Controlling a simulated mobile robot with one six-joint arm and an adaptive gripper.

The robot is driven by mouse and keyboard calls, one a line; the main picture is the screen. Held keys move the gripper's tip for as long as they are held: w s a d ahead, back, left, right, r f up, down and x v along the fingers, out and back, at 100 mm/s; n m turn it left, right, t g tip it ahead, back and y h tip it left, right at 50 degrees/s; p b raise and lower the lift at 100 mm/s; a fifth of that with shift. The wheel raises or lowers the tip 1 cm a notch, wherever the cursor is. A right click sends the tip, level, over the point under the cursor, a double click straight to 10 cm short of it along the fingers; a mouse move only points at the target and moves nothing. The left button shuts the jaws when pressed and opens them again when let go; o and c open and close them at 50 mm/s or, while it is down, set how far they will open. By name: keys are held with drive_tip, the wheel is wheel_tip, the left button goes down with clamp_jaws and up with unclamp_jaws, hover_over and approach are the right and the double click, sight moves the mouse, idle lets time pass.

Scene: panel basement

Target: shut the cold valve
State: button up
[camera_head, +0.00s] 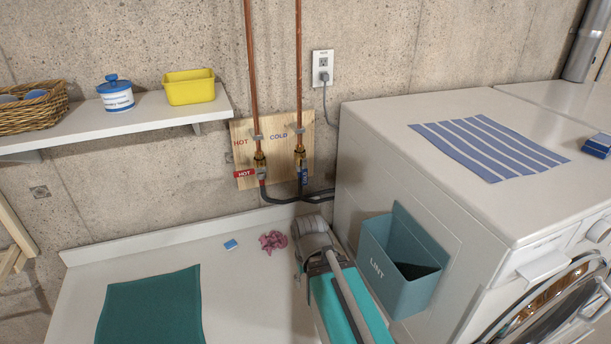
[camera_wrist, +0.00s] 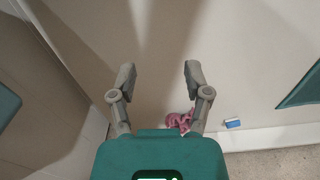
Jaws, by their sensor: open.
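The cold valve (camera_head: 302,165) sits on the right copper pipe, under the word COLD on a wooden board. Its blue handle (camera_head: 305,177) points down, in line with the pipe. The hot valve (camera_head: 261,162) is to its left, with a red handle (camera_head: 245,174) turned sideways. My gripper (camera_wrist: 158,75) is open and empty in the wrist view, its fingers apart over the white countertop. In the head view my arm is below the valves, apart from them; the fingers cannot be made out there. The wrist view shows no valve.
A teal lint bin (camera_head: 399,262) hangs on the white machine (camera_head: 372,150) at right. A pink crumpled cloth (camera_head: 273,242), a small blue-white block (camera_head: 231,245) and a green towel (camera_head: 150,306) lie on the counter (camera_head: 228,290). A shelf (camera_head: 150,115) holds several items. Black hoses run below the valves.

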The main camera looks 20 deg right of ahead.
idle(0.4)
drive_tip(key=t+p, duration=0.4)
drive_tip(key=p, duration=2.2)
approach(305, 169)
drive_tip(key=s+r, duration=0.2)
drive_tip(key=shift+w+d+r+n+t+p, duration=0.2)
drive_tip(key=shift+w+n+t+p, duration=0.1)
drive_tip(key=shift+n, duration=0.1)
drive_tip(key=shift+f, duration=0.2)
drive_tip(key=b+x, duration=1.3)
drive_tip(key=shift+a+f, duration=0.2)
drive_tip(key=shift+f, duration=0.05)
clamp_jaws()
